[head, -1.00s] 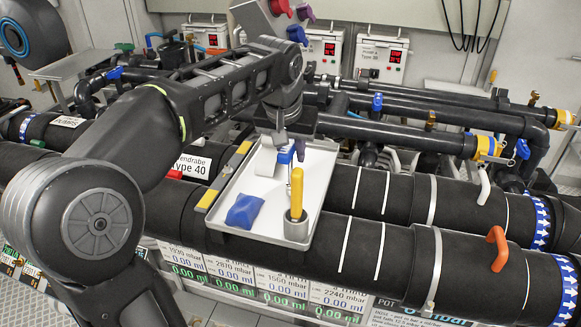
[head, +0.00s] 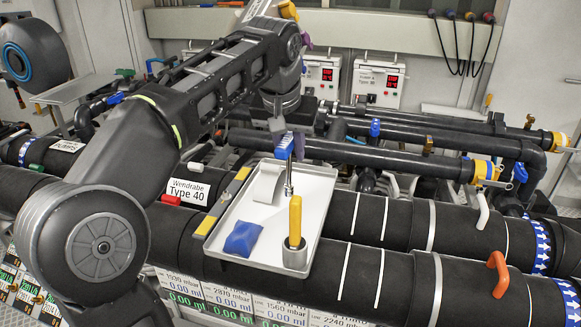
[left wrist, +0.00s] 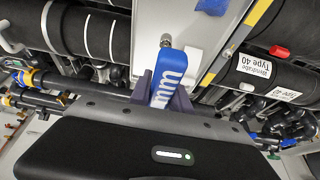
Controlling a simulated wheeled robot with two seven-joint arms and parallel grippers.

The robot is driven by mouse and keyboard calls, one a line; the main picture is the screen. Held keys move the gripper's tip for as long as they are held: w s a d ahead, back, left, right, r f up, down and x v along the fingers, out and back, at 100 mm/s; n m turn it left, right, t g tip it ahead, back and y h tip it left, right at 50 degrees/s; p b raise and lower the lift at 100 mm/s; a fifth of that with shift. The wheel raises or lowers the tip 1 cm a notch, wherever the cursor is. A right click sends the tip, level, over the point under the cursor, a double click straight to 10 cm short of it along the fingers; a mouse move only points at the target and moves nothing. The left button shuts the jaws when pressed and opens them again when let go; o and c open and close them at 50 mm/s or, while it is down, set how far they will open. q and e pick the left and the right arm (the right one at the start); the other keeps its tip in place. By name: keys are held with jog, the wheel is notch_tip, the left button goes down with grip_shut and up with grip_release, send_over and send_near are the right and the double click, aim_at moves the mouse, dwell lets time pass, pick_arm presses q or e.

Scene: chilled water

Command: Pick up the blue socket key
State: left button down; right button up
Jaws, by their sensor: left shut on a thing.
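The blue socket key (head: 286,148) has a blue handle and a metal shaft pointing down. My left gripper (head: 279,125) is shut on its blue handle and holds it above the far right part of the white tray (head: 318,185). In the left wrist view the key's blue handle (left wrist: 166,80) with white lettering sits between the jaws, its metal tip pointing away over the tray's edge. My right gripper is in neither view.
In the tray are a blue cloth-like piece (head: 243,238), a yellow-handled tool (head: 295,218) in a metal cup (head: 294,255) and a grey bent plate (head: 268,182). Thick black pipes (head: 390,265) run beneath and beside the tray. Two meter boxes (head: 376,83) stand behind.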

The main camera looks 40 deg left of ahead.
pick_arm(q)
notch_tip(320, 180, up, 3)
jog(key=shift+p, duration=0.75)
jog(key=c, duration=1.7)
grip_release()
jog(key=shift+c, duration=0.2)
grip_shut()
jog(key=shift+f, duration=0.15)
